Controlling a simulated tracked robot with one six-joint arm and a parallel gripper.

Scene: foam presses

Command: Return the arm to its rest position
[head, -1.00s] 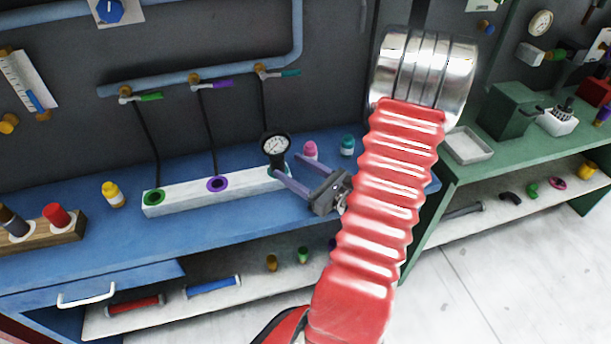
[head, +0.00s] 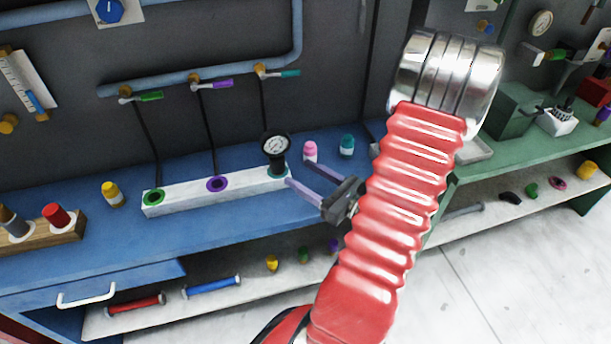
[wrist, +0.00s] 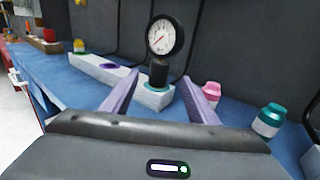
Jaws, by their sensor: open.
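My gripper (head: 298,180) is open, with its two purple fingers apart and nothing between them. In the head view it is over the right part of the blue bench (head: 110,238), just right of the white block (head: 185,193). A black pressure gauge (head: 276,147) stands upright at the block's right end. In the wrist view my gripper (wrist: 160,98) points toward the gauge (wrist: 163,38), which stands beyond the fingertips, apart from them. My red ribbed arm hides part of the bench's right end.
Pink (head: 310,151) and teal (head: 347,145) bottles stand right of the gauge. A yellow bottle (head: 113,194) is at the left. A blue pipe (head: 160,84) with several valve handles runs along the wall. The green bench (head: 530,145) with a pale tray (head: 476,150) is at right.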

